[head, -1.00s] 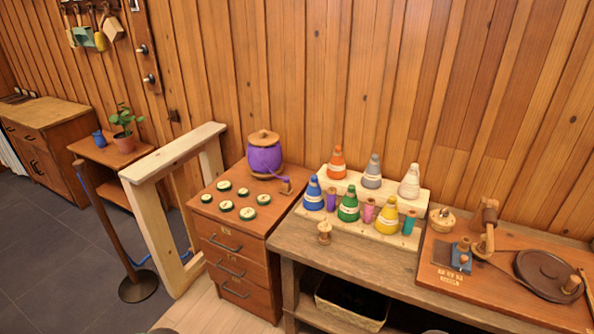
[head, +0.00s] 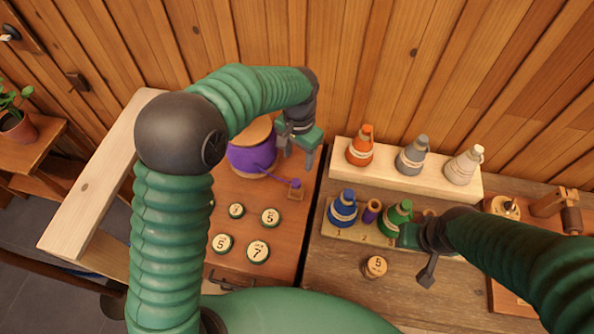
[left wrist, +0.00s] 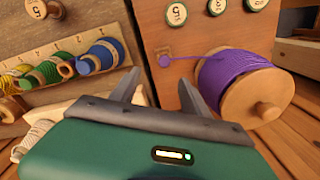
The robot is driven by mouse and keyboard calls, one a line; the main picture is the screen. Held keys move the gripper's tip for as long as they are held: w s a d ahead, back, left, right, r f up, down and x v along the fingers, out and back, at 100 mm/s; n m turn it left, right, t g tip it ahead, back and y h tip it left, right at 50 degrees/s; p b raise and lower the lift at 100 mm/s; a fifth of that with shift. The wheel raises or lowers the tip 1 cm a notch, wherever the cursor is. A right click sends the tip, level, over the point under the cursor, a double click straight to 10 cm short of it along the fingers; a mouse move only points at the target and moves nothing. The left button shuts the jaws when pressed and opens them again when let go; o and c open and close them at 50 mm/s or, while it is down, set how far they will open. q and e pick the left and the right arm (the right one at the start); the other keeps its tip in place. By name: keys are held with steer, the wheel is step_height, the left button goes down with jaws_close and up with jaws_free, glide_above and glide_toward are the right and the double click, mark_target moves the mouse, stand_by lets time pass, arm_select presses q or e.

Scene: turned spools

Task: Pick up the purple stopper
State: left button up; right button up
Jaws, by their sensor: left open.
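The purple stopper (head: 296,184) is a small knob at the end of a purple cord from the large purple spool (head: 250,155). It sits at a small wooden block near the right edge of the drawer cabinet's top. In the left wrist view the stopper (left wrist: 164,61) shows as a round knob beyond my fingers, with the cord running right to the spool (left wrist: 235,80). My left gripper (head: 297,157) is open and empty, above and behind the stopper, beside the spool. My right gripper (head: 418,262) is over the workbench, its jaw state unclear.
Several numbered round tokens (head: 258,251) lie on the cabinet top (head: 270,283). To the right, a stepped wooden rack holds thread cones, including a blue one (head: 343,208) and an orange one (head: 361,146). A small wooden spool (head: 375,267) stands in front of it.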

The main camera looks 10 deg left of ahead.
arm_select(q)
steer(key=w, duration=0.2)
steer(key=p, duration=0.1)
glide_above(296, 181)
steer(key=f, duration=1.1)
steer(key=shift+s+d+f, duration=0.1)
steer(key=shift+s, duration=0.2)
step_height(296, 181, down, 4)
steer(key=shift+w+f+p, duration=0.15)
steer(key=shift+f+p, duration=0.1)
steer(key=shift+p, duration=0.5)
steer(key=shift+w+f, duration=0.1)
steer(key=shift+f, duration=0.1)
jaws_close()
arm_select(e)
steer(key=v, duration=0.3)
steer(key=shift+r, duration=0.15)
